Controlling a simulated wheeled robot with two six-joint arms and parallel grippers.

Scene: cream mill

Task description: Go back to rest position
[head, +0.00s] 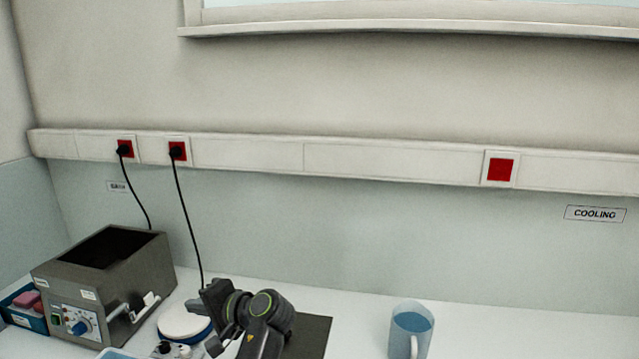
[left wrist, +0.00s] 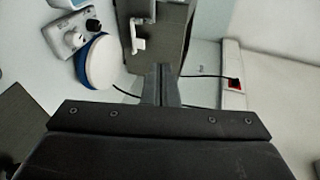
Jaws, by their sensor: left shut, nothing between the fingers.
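My left gripper (head: 212,298) shows low in the head view, left of the middle, raised over the bench in front of the round white-topped device. In the left wrist view its two dark fingers (left wrist: 162,72) are together, with nothing between them. The bent black arm behind it hides part of the bench and of the dark mat. My right gripper is in neither view.
A grey bath (head: 105,275) with a dial stands at the left, beside a blue box (head: 30,320). The round white-topped device (head: 184,319) is close to my gripper. A dark mat (head: 314,335) and a blue jug (head: 411,332) are further right. Cables hang from wall sockets.

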